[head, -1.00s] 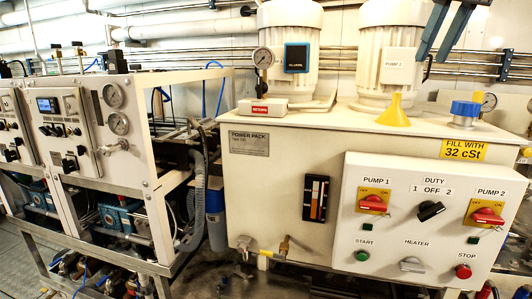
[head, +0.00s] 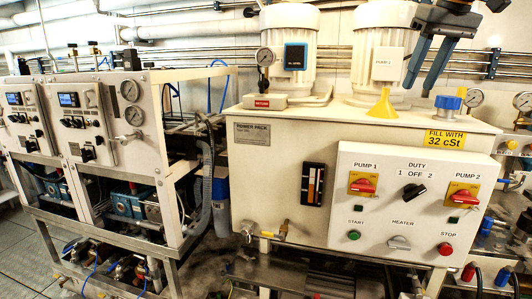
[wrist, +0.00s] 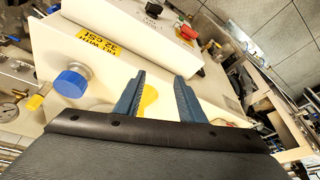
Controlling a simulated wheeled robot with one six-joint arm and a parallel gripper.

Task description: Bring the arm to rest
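My gripper (head: 418,88) is at the upper right of the head view, fingers pointing down above the top of the power pack tank (head: 310,121). Its two blue fingers are apart with nothing held between them. It also shows in the wrist view (wrist: 160,75), with the fingers open. The yellow funnel (head: 382,105) stands on the tank top, left of and below the fingers in the head view. In the wrist view a yellow patch (wrist: 150,97) shows behind the fingers, partly hidden. The blue cap (head: 448,102) is to the right, apart from the fingers.
Two white pump motors (head: 289,50) stand at the back of the tank. The switch panel (head: 405,215) with red, black and green controls faces forward. Gauge panels (head: 120,135) stand at the left. A gauge (head: 474,97) is at the right. Floor shows at lower left.

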